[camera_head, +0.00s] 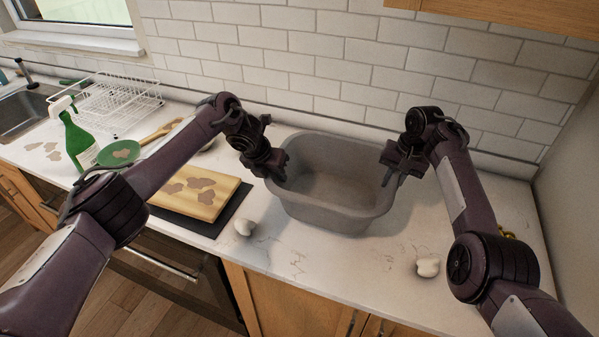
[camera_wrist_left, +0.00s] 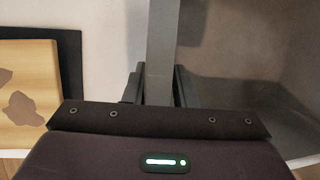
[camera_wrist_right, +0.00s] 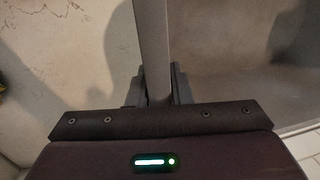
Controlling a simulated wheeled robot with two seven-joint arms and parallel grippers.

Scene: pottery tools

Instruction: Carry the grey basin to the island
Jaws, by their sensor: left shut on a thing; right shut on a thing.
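The grey basin (camera_head: 335,213) is an open tub on the white counter near the tiled wall, upright and looking empty. My left gripper (camera_head: 277,172) is shut on its left rim; in the left wrist view the rim (camera_wrist_left: 159,50) runs between the two fingers. My right gripper (camera_head: 390,170) is shut on its right rim; in the right wrist view the rim (camera_wrist_right: 152,45) passes between the fingers. Whether the basin's base touches the counter is hard to tell. The island is not in view.
A stained wooden board (camera_head: 200,192) on a dark mat lies left of the basin. White lumps (camera_head: 244,227) and (camera_head: 428,265) lie in front. A green spray bottle (camera_head: 78,140), green bowl (camera_head: 119,154), wire dish rack (camera_head: 110,101) and sink (camera_head: 22,112) are at left.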

